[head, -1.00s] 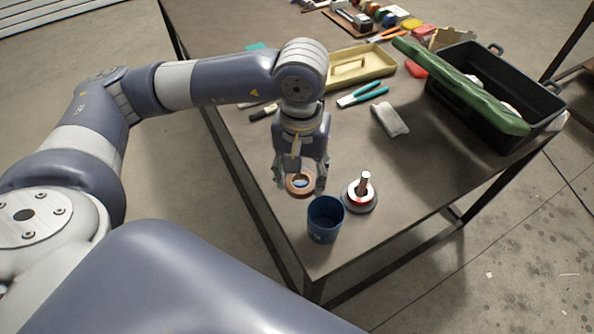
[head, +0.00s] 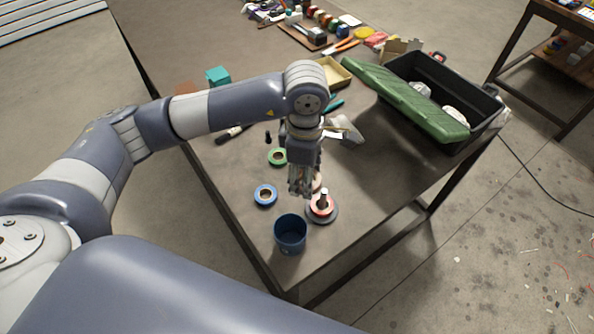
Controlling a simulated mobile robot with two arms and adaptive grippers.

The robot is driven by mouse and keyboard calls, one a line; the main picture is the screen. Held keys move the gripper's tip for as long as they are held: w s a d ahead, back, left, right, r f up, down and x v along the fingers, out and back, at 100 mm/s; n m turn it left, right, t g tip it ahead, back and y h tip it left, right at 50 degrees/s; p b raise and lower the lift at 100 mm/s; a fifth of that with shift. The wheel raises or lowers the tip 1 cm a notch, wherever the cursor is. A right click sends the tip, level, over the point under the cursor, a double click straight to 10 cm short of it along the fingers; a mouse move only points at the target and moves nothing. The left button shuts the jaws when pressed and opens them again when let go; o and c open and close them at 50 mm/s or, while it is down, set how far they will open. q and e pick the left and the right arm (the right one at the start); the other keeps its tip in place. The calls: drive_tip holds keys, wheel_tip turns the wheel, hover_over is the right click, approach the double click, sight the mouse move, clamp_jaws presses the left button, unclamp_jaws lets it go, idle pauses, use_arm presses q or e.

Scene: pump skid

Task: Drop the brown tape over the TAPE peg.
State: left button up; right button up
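My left gripper (head: 302,191) points down over the table, just left of and behind the peg (head: 323,196) as pictured. A pale brown ring, the brown tape (head: 317,182), shows partly at the right of the fingers, which appear shut on it; the fingers hide most of it. The peg stands upright on a round dark base, with a red-and-white ring (head: 318,211) around its foot. No TAPE label is readable. My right gripper is out of view.
A blue cup (head: 290,234) stands close in front of the peg. A blue tape roll (head: 265,195) and a green one (head: 277,157) lie left of the gripper. A dark toolbox (head: 470,95) with a green lid is at the right. The table's front edge is near.

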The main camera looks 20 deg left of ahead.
use_arm(q)
drive_tip(key=n+p, duration=0.1)
drive_tip(key=n, duration=0.1)
drive_tip(key=w+d+n+p, duration=0.1)
drive_tip(key=n, duration=0.1)
drive_tip(key=r+n, duration=0.1)
drive_tip(key=shift+w+d+n+p, duration=0.25)
drive_tip(key=shift+d+n+p, duration=0.15)
drive_tip(key=n+p, duration=0.1)
drive_tip(key=n, duration=0.1)
drive_tip(key=d+n+p, duration=0.1)
drive_tip(key=n, duration=0.1)
drive_tip(key=w+d+n+p, duration=0.1)
drive_tip(key=n, duration=0.2)
drive_tip(key=shift+f+n, duration=0.15)
drive_tip(key=shift+n, duration=0.15)
drive_tip(key=shift+f, duration=0.45)
drive_tip(key=shift+f+b, duration=1.2)
drive_tip(key=shift+f, duration=0.75)
drive_tip(key=shift+b, duration=0.4)
